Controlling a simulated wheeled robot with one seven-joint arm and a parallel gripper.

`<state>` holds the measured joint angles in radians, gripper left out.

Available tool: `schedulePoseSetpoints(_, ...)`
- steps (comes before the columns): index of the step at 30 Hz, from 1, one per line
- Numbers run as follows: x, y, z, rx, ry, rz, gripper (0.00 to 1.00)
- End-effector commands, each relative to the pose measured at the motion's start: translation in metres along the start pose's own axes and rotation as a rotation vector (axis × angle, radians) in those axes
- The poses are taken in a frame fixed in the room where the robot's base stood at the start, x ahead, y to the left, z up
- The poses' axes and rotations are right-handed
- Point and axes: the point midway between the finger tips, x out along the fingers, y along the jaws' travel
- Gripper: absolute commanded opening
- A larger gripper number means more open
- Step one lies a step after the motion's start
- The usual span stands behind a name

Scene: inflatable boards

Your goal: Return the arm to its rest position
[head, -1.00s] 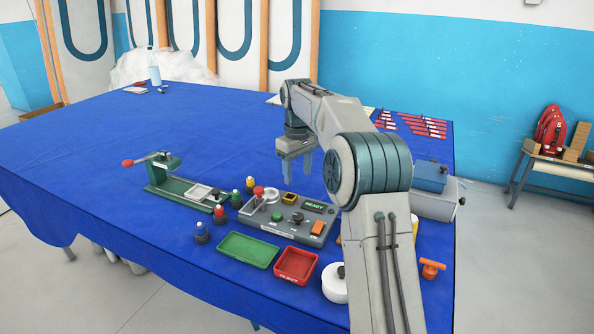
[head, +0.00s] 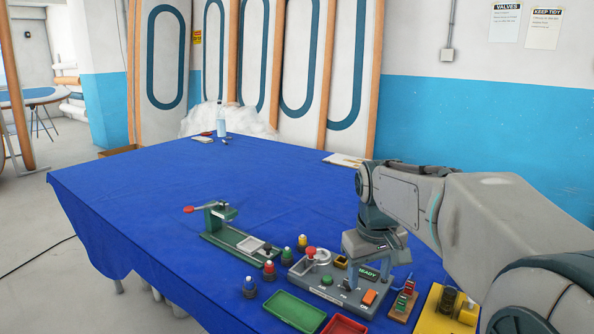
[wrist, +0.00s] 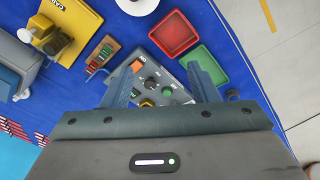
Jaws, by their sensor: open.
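My arm reaches in from the right in the head view, with my gripper (head: 378,270) pointing down over the right part of the grey control box (head: 325,283). In the wrist view my gripper (wrist: 165,85) has its two fingers spread wide with nothing between them. The control box (wrist: 160,82) lies below, between and beyond the fingers. Its display reads READY in the head view. I cannot tell the exact height of the fingertips above the box.
A green tray (head: 294,311) and a red tray (head: 345,326) lie in front of the box. A green fixture (head: 235,238) and several small bottles (head: 269,271) stand left. A yellow device (head: 447,309) is right. The blue table (head: 170,190) is bare at back left.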

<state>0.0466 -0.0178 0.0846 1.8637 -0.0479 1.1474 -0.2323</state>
Motion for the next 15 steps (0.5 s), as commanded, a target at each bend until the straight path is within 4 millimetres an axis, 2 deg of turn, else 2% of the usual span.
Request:
schedulePoseSetpoints(1, -0.002, -0.005, 0.021, 0.025, 0.013, 0.003, 0.54)
schedulePoseSetpoints(9, 0.016, -0.029, 0.118, 0.175, 0.079, -0.003, 0.54)
schedulePoseSetpoints(12, 0.027, -0.037, 0.147, 0.222, 0.099, -0.010, 0.54)
schedulePoseSetpoints(15, 0.037, -0.043, 0.168, 0.255, 0.113, -0.017, 0.54)
